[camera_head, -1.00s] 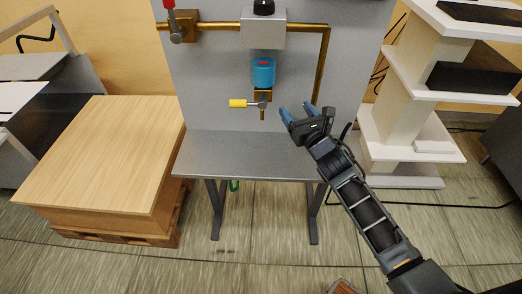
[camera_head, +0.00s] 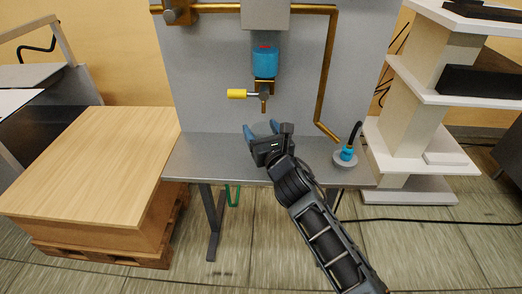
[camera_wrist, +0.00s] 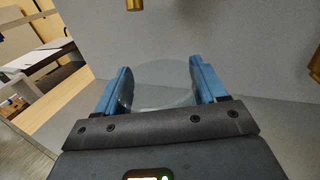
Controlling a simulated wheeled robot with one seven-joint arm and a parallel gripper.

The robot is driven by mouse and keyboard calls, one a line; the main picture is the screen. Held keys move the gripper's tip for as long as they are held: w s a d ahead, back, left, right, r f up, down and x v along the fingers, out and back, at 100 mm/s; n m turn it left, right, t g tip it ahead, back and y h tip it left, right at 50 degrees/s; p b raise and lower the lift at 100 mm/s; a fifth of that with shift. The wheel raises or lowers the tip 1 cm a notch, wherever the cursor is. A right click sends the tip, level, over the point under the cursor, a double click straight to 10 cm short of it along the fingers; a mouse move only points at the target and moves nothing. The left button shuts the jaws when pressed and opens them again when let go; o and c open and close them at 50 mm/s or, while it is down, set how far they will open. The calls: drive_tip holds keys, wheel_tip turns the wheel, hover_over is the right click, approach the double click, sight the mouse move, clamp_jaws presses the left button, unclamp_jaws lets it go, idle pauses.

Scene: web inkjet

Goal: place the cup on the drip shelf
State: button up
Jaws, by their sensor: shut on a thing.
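My gripper (camera_head: 261,131) is shut on a clear, see-through cup (camera_wrist: 160,84), whose round rim shows between the two blue fingers in the wrist view. In the head view I cannot make the cup out. The grey drip shelf (camera_head: 205,158) juts out from the grey upright panel. My gripper is over the shelf, below the tap with the yellow handle (camera_head: 237,94). The brass spout (camera_wrist: 134,4) shows at the top of the wrist view, beyond the cup. I cannot tell whether the cup touches the shelf.
A blue canister (camera_head: 265,63) sits above the tap. A round grey piece with a blue collar and black hose (camera_head: 346,156) stands at the shelf's right end. A wooden box on a pallet (camera_head: 95,165) is left, a white shelf unit (camera_head: 430,130) right. The shelf's left part is clear.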

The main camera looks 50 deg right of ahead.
drive_tip(key=shift+a+f+b, duration=0.1)
drive_tip(key=shift+f+b, duration=1.4)
drive_tip(key=shift+f, duration=0.5)
drive_tip(key=shift+f, duration=0.1)
drive_tip(key=shift+f, duration=0.1)
drive_tip(key=o, duration=1.1)
drive_tip(key=shift+r, duration=0.25)
drive_tip(key=b+v, duration=0.1)
drive_tip(key=v, duration=1.1)
